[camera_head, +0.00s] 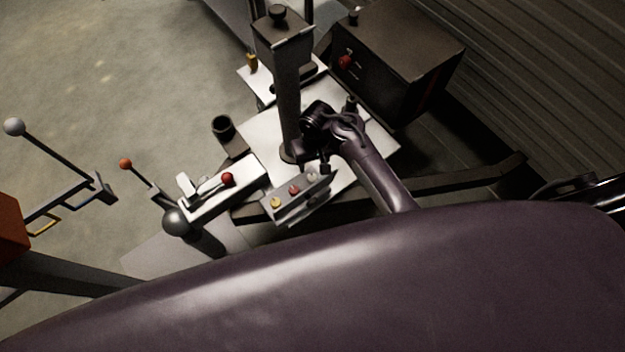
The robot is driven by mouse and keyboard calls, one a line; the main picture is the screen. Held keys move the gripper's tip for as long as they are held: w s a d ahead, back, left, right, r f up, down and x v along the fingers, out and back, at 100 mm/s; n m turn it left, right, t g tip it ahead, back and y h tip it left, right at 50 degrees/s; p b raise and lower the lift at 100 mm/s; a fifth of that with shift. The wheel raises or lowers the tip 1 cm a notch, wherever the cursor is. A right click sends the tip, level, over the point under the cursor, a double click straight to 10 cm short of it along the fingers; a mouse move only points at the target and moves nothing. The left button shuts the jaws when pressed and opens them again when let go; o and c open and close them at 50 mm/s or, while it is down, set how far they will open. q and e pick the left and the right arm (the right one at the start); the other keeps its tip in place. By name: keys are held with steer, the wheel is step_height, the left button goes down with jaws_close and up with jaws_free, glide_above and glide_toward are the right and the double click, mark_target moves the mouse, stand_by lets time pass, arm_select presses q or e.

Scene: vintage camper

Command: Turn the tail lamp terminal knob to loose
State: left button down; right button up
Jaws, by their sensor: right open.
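A grey terminal box (300,203) stands on the trailer's front frame near the middle of the head view. On its sloped face are a yellow knob (276,203), a red knob (293,190) and a pale knob (312,177). I cannot read any labels, so I cannot tell which is the tail lamp knob or how it is set. My right gripper (325,168) is open, just above and beside the pale knob end of the box. Whether it touches the knob cannot be told. My left gripper is out of view.
A dark post (287,100) rises close to my right gripper. A dark cabinet (395,55) with a red knob stands behind. A white coupling with a red-tipped lever (227,180) and a grey ball (176,222) lie to the left. Open floor is at the upper left.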

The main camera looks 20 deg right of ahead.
mark_target(312, 177)
steer(key=shift+f, duration=0.85)
step_height(312, 177, down, 6)
steer(key=shift+a+b, duration=0.1)
steer(key=shift+b, duration=1.1)
steer(key=shift+f, duration=0.4)
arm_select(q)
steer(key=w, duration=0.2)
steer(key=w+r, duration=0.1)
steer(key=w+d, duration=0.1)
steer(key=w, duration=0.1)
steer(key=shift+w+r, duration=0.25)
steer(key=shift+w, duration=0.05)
arm_select(e)
steer(key=shift+c, duration=0.3)
steer(key=c, duration=0.9)
